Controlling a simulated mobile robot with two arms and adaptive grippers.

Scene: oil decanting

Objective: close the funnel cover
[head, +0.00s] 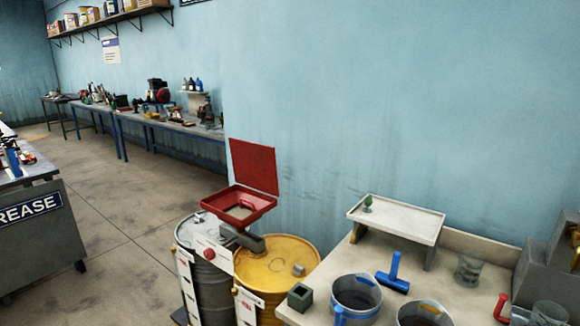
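The red square funnel (238,204) sits above the drums, tilted slightly in view. Its red cover (254,166) stands open, nearly upright along the funnel's back edge. The inside of the funnel shows a grey-beige surface. Below it is a dark grey spout piece (241,236) over the drum tops. Neither of my grippers shows in the head view.
A grey drum (212,283) and a yellow drum (277,266) stand under the funnel. Open floor lies left.

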